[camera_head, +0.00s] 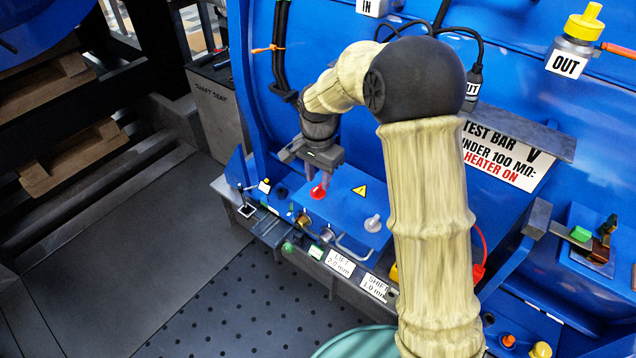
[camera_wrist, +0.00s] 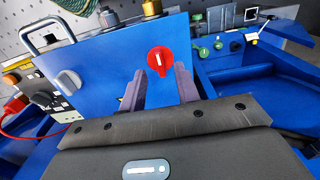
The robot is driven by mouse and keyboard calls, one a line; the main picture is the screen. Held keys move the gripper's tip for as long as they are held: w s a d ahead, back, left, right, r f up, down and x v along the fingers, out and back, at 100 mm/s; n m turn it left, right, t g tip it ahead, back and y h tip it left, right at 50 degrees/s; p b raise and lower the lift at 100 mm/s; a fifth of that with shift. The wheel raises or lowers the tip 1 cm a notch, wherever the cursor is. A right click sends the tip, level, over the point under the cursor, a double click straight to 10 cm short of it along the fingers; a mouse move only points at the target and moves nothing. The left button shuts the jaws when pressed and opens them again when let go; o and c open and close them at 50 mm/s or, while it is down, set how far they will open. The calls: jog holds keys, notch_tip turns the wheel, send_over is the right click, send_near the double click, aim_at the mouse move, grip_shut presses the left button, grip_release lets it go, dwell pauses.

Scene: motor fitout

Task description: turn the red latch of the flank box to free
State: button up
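The red latch (camera_head: 318,191) is a round red knob on the top face of the blue flank box (camera_head: 345,213). In the wrist view the latch (camera_wrist: 160,60) shows a white mark, upright in that picture, on the box's blue panel (camera_wrist: 105,70). My gripper (camera_head: 314,178) is above the latch in the head view. In the wrist view its two fingers (camera_wrist: 160,82) stand apart, with the latch just beyond and between their tips. I cannot tell whether the tips touch it. A grey knob (camera_head: 373,223) sits on the same box face, to the right in the head view.
A yellow warning label (camera_head: 360,190) is on the box. A red cable (camera_head: 482,250) hangs at right. The perforated floor (camera_head: 230,310) in front is clear.

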aim_at(318, 189)
jog(key=shift+f, duration=1.4)
grip_shut()
